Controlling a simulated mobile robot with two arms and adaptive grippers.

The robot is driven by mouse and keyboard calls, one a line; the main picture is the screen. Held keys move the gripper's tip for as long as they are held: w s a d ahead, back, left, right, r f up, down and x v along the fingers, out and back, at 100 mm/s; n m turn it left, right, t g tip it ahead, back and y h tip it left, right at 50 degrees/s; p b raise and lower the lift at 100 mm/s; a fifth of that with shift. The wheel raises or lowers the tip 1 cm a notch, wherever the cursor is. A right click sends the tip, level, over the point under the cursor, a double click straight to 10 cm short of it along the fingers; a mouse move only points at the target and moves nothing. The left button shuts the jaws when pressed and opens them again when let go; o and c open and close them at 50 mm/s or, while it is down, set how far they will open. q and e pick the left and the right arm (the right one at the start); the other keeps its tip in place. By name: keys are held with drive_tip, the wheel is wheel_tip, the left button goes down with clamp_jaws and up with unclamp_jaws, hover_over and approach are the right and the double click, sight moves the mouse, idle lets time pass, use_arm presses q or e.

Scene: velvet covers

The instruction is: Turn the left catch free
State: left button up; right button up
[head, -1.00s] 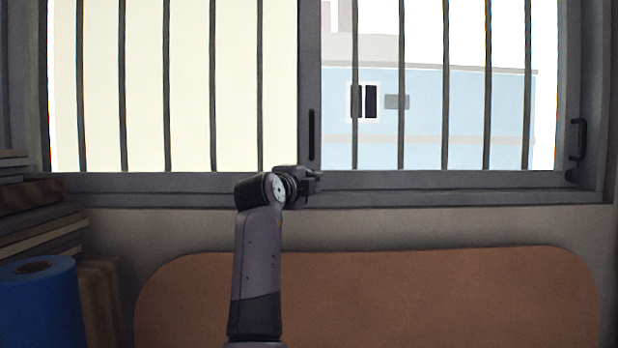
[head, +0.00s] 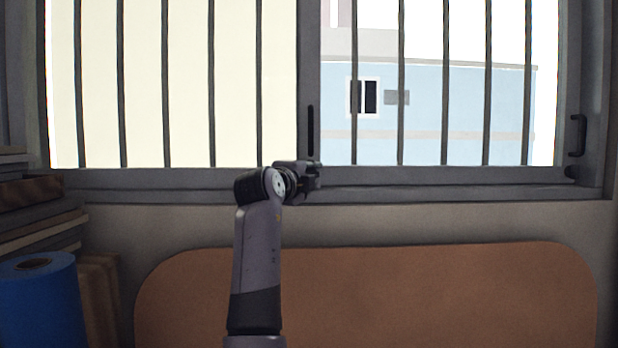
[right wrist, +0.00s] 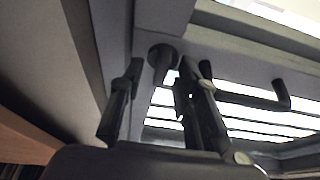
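The left catch (right wrist: 160,56) is a dark round knob on the window frame, seen in the right wrist view. In the head view its place at the foot of the middle stile is hidden by my right gripper (head: 316,175). In the right wrist view my right gripper (right wrist: 163,82) has its fingers apart, one on each side of the catch. I cannot tell whether they touch it. A similar catch (head: 571,172) sits at the lower right of the window. My left gripper is out of view.
A dark bar handle (head: 310,131) stands on the middle stile above my gripper; it also shows in the right wrist view (right wrist: 245,98). Another handle (head: 578,136) is at far right. A brown rounded panel (head: 430,295), a blue roll (head: 40,305) and stacked boards (head: 40,225) are below.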

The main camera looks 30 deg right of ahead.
drive_tip(key=v, duration=0.7)
drive_tip(key=shift+a, duration=0.2)
drive_tip(key=shift+s, duration=0.1)
idle(0.4)
